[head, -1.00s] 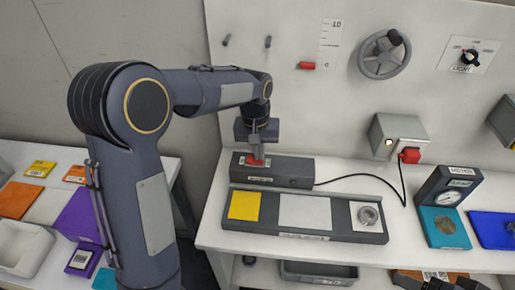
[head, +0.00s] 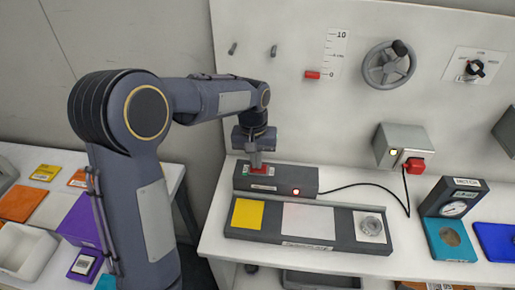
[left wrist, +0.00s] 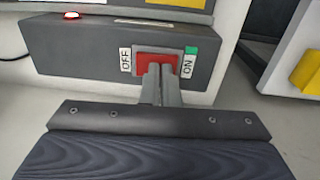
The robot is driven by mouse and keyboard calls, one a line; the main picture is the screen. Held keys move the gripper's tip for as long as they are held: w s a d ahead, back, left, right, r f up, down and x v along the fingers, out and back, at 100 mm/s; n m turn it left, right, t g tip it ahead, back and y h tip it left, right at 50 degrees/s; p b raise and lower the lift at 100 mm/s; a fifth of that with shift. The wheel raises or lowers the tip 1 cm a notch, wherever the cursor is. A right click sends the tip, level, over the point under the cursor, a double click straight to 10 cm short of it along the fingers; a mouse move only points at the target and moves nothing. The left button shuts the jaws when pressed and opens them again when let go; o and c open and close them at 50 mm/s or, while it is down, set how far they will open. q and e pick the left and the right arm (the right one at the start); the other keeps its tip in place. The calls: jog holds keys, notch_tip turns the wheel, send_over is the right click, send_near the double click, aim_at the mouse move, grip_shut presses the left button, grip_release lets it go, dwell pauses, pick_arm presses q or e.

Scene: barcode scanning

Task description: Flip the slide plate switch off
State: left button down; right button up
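The slide plate's dark switch box (head: 320,180) stands behind the long dark slide plate base (head: 300,245), with a red rocker switch (head: 271,169) on top. The left wrist view shows the red switch (left wrist: 150,62) between an OFF label (left wrist: 125,60) and an ON label (left wrist: 188,66). A red lamp (head: 296,191) glows on the box; it also shows in the left wrist view (left wrist: 71,15). My left gripper (head: 256,167) is pointing down, its fingers together and empty, at the switch toward the ON side, partly covering it. Whether they touch is unclear. My right gripper is not in view.
The base carries a yellow square (head: 247,213), a pale pinkish plate (head: 308,220) and a ring piece (head: 371,225). A black cable (head: 360,187) runs right to a wall box (head: 402,140). A meter (head: 455,200) stands right. A purple box (head: 80,222) is at left.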

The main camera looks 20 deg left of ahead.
pick_arm(q)
jog(key=r+p, duration=0.4)
jog(key=r, duration=0.1)
jog(key=shift+a+r, duration=0.1)
jog(key=shift+a, duration=0.1)
jog(key=shift+d+r+b, duration=0.1)
jog(key=shift+r+b, duration=0.35)
jog(key=shift+b, duration=0.35)
notch_tip(320, 180, up, 8)
jog(key=shift+a+b, duration=0.3)
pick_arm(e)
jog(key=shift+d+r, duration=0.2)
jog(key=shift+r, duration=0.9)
pick_arm(q)
jog(key=shift+s, duration=0.1)
